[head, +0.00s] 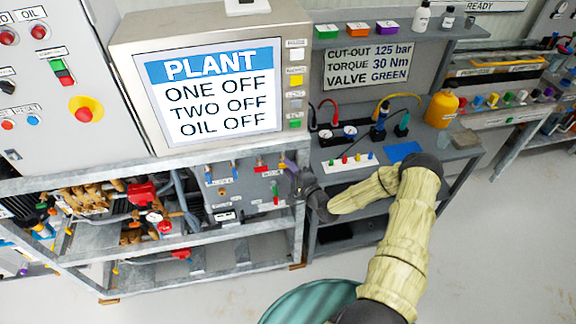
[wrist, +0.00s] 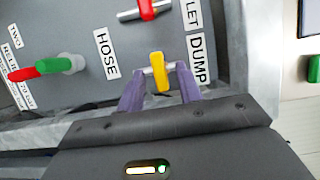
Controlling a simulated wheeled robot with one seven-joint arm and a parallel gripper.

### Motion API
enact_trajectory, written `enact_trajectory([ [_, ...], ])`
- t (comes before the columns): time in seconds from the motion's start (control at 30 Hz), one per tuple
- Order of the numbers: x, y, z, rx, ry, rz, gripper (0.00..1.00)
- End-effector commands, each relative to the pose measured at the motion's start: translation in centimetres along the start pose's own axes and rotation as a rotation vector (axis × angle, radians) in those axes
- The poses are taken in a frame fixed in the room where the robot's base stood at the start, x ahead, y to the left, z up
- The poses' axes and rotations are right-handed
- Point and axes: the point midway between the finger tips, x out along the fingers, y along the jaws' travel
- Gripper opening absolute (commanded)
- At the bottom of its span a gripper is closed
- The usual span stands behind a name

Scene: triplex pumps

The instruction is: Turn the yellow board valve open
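In the wrist view the yellow valve handle (wrist: 159,73) stands on the grey board (wrist: 60,25), between the HOSE label (wrist: 106,54) and the DUMP label (wrist: 197,60). My gripper (wrist: 161,70) has its two purple fingers apart, one on each side of the yellow handle. Gaps show between the fingers and the handle's lower part; I cannot tell whether the tips touch its mount.
A red valve handle (wrist: 148,8) is just above in the wrist view. A green handle (wrist: 53,65) with a red part lies to the left. A metal frame post (wrist: 240,50) stands close on the right. In the head view, the plant screen (head: 215,90) is above the board.

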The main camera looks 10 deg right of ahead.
Motion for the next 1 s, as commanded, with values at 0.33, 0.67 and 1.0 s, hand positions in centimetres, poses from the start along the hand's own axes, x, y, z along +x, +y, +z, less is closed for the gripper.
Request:
enact_trajectory([
  [0.33, 0.98, 0.07, 0.02, 0.001, 0.000, 0.001, 0.35],
  [0.67, 0.95, 0.06, 0.02, 0.001, 0.000, 0.001, 0.00],
  [1.0, 0.94, 0.04, 0.02, -0.033, -0.001, 0.015, 0.00],
])
